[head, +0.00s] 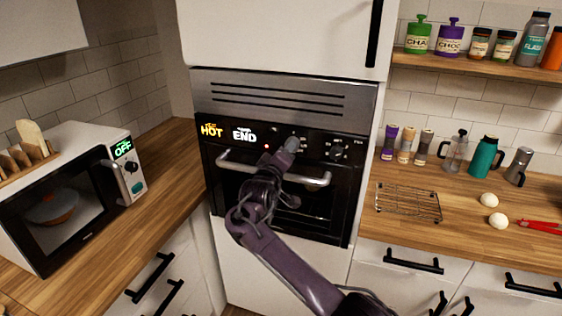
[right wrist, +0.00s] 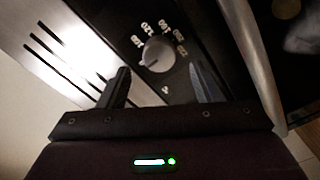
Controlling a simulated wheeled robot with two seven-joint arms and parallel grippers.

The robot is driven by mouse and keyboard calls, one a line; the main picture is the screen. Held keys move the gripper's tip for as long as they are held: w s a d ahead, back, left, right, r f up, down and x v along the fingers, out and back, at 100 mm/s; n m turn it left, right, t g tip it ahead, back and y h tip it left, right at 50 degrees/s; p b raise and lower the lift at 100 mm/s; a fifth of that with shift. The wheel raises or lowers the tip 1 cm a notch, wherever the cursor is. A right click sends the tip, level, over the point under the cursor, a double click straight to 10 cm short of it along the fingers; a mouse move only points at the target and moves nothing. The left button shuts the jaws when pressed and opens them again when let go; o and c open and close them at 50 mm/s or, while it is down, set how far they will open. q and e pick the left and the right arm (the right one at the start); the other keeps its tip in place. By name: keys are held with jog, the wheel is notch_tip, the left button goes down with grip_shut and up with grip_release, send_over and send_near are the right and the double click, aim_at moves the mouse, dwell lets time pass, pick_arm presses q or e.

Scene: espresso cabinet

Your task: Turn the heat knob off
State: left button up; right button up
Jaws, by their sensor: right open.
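The built-in oven (head: 230,197) has a black control panel with a lit "HOT" sign, a lit "END" sign and a small red light. In the right wrist view a round grey knob (right wrist: 158,55) with small white labels around it lies just ahead of and between the fingertips of my right gripper (right wrist: 161,72). The fingers are open, and I see no grip on the knob. In the head view my right gripper (head: 288,147) is at the panel and largely hides that knob. Another knob (head: 336,153) is uncovered to its right. My left gripper is out of view.
The oven's handle bar (head: 235,164) runs below the panel, close to my right arm. A microwave (head: 75,190) showing "OFF" stands on the left counter. A wire rack (head: 408,203), two eggs and red tongs lie on the right counter.

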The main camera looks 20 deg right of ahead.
jog(key=v, duration=0.3)
jog(key=shift+s+a+b, duration=0.1)
jog(key=shift+s+b, duration=0.05)
jog(key=shift+b, duration=0.15)
jog(key=shift+f, duration=0.1)
jog(key=s+d+f+n+g+y+b, duration=0.15)
jog(key=s+f, duration=0.25)
jog(key=f, duration=0.9)
jog(key=s+f+g+y, duration=0.1)
jog(key=s+f+y, duration=0.15)
jog(key=f, duration=1.05)
jog(key=s+d+f+g+y, duration=0.15)
jog(key=s+f, duration=0.35)
jog(key=f, duration=0.9)
jog(key=s+f+g+y+b, duration=0.15)
jog(key=s+f+g, duration=0.25)
jog(key=s+f, duration=1.35)
jog(key=s+f+m+g+y, duration=0.1)
jog(key=s+f, duration=0.4)
jog(key=s, duration=0.6)
jog(key=s+d+f+m+g+y, duration=0.1)
jog(key=s+f+g, duration=0.2)
jog(key=s, duration=0.9)
jog(key=s+f+m+g+y, duration=0.1)
jog(key=s+f+g, duration=0.1)
jog(key=s+f, duration=0.4)
jog(key=s, duration=0.5)
jog(key=shift+s+d+f+m+b, duration=0.2)
jog(key=shift+s+f+m+b, duration=0.1)
jog(key=shift+m+b, duration=0.05)
